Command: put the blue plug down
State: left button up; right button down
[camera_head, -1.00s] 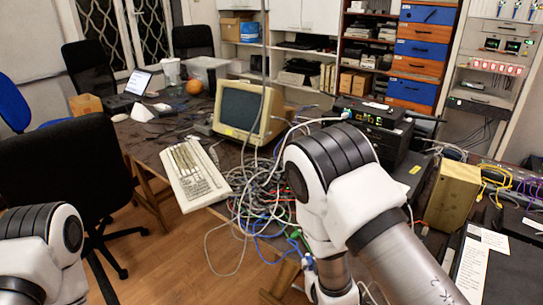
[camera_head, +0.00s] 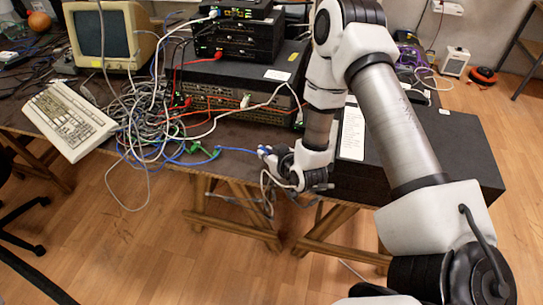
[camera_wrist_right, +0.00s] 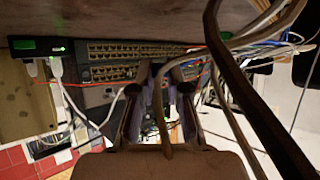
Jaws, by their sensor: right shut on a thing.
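My right gripper (camera_head: 268,155) is at the front edge of the table (camera_head: 235,135), in front of the rack equipment. It is shut on the blue plug (camera_head: 263,150), of which only a small light-and-blue bit shows at the fingertips. A blue cable (camera_head: 235,150) runs left from there along the table edge. In the right wrist view my two dark fingers (camera_wrist_right: 160,105) stand upright with a pale cable (camera_wrist_right: 160,95) passing between them; the plug itself is not clear there. My left gripper is out of view.
A tangle of cables (camera_head: 150,130) lies left of the gripper, beside a beige keyboard (camera_head: 70,118). A wide switch (camera_head: 235,95) with stacked black boxes (camera_head: 240,40) stands behind. A black case (camera_head: 440,150) is to the right. Wooden trestles (camera_head: 230,215) stand below.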

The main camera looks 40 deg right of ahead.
jog(key=f, duration=0.1)
jog(key=d+f, duration=0.1)
jog(key=f, duration=0.1)
jog(key=shift+d+f, duration=0.25)
jog(key=shift+f, duration=0.15)
jog(key=shift+s, duration=0.1)
jog(key=shift+s+f, duration=0.15)
jog(key=shift+f, duration=0.15)
